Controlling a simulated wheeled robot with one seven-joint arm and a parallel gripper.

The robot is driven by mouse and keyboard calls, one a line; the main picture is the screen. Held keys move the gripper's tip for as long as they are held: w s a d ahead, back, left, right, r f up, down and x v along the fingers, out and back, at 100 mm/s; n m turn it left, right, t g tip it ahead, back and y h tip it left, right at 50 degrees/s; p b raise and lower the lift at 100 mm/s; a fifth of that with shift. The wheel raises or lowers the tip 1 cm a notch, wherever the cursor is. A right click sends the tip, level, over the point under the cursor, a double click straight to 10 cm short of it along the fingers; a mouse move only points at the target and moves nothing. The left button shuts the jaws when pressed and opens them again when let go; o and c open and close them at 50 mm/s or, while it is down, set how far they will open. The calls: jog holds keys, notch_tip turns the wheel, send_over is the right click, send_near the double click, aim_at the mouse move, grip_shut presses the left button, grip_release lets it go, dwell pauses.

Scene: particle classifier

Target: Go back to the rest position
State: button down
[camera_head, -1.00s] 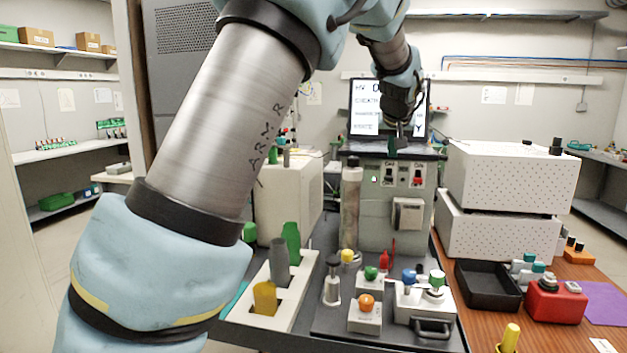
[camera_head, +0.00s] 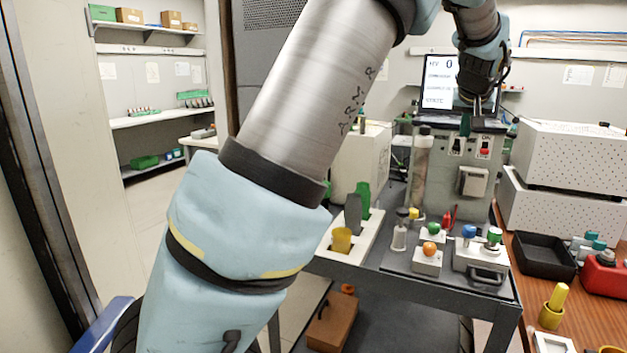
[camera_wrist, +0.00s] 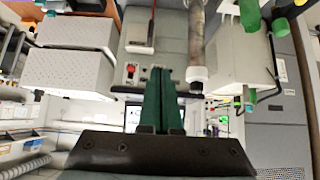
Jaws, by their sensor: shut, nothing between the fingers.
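My gripper (camera_head: 466,122) hangs at the end of my arm in the head view, in front of the monitor and near the top of the grey classifier box (camera_head: 478,150). In the wrist view, my gripper (camera_wrist: 161,88) shows two dark green fingers pressed together with nothing between them. The wrist picture looks upside down, with the classifier's front panel (camera_wrist: 165,52) beyond the fingers. I cannot tell from the head view how far the fingertips are from the box.
A metal cart (camera_head: 365,265) carries the classifier, knobbed blocks and a white holder (camera_head: 360,240) with green, grey and yellow pieces. White perforated boxes (camera_head: 565,165) and a black tray (camera_head: 545,257) stand on the wooden table at right. Open floor shows at left.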

jog(key=s+a+f+n+g+y, duration=0.15)
jog(key=a+f, duration=0.45)
jog(key=a, duration=0.7)
jog(key=s+a+f+n+g+y, duration=0.15)
jog(key=a+f, duration=0.35)
jog(key=a, duration=0.7)
jog(key=s+a+f+g, duration=0.1)
jog(key=s+a+f, duration=0.3)
jog(key=s+a, duration=0.5)
jog(key=s+a+f+g, duration=0.2)
jog(key=s+a+f, duration=0.3)
jog(key=s+a, duration=0.4)
jog(key=shift+s+f+n+g+y, duration=0.3)
jog(key=shift+s+n, duration=0.1)
jog(key=shift+s, duration=0.05)
jog(key=shift+a, duration=0.1)
dwell(1.5)
